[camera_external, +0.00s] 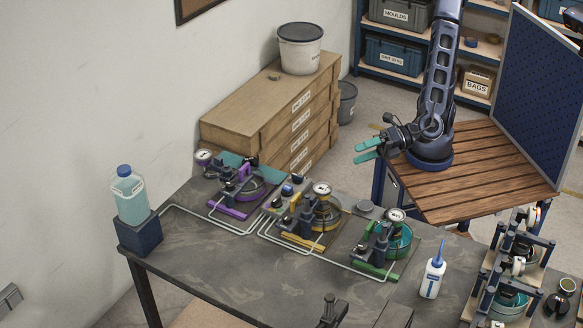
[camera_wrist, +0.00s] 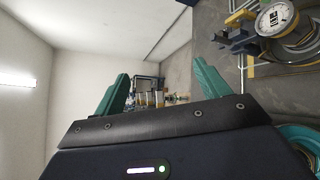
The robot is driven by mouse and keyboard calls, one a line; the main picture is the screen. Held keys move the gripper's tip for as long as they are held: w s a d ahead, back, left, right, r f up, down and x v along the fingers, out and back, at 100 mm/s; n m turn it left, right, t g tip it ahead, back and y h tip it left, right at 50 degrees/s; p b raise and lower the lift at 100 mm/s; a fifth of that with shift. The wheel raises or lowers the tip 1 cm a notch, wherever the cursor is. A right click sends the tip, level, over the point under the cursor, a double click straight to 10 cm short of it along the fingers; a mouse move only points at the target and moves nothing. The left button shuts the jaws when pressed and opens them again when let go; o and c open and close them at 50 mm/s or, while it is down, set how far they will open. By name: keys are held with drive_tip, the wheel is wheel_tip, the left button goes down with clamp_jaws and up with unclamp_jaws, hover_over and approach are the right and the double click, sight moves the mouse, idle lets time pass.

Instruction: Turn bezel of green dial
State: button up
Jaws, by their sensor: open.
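The green dial (camera_external: 397,215) is a round white-faced gauge on the green fixture (camera_external: 376,276), the rightmost of three similar fixtures on the dark bench. A teal round part (camera_external: 402,246) sits beside it. My gripper (camera_external: 357,153) is open and empty, behind and above the fixtures and apart from the green dial. In the wrist view, its two teal fingers (camera_wrist: 161,70) stand wide apart with nothing between them. A white gauge (camera_wrist: 275,20) shows at that view's upper right, seemingly the yellow fixture's. A teal curved part (camera_wrist: 302,135) is cut off at the lower right.
The purple fixture (camera_external: 228,210) and yellow fixture (camera_external: 302,241) stand left of the green one. Pale tubes (camera_external: 250,233) run along the bench. A white bottle (camera_external: 432,279) and a frame rig (camera_external: 512,262) stand to the right.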

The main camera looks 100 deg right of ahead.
wheel_tip(320, 180, down, 3)
drive_tip(key=d+m+g+h, duration=0.3)
drive_tip(key=m+g+h, duration=0.1)
drive_tip(key=m, duration=0.6)
drive_tip(key=m+g+y, duration=0.3)
drive_tip(key=m+g, duration=0.8)
drive_tip(key=m, duration=0.7)
hover_over(396, 214)
wheel_tip(396, 214, down, 4)
wheel_tip(396, 214, down, 10)
drive_tip(key=shift+f, duration=0.2)
drive_tip(key=c, duration=1)
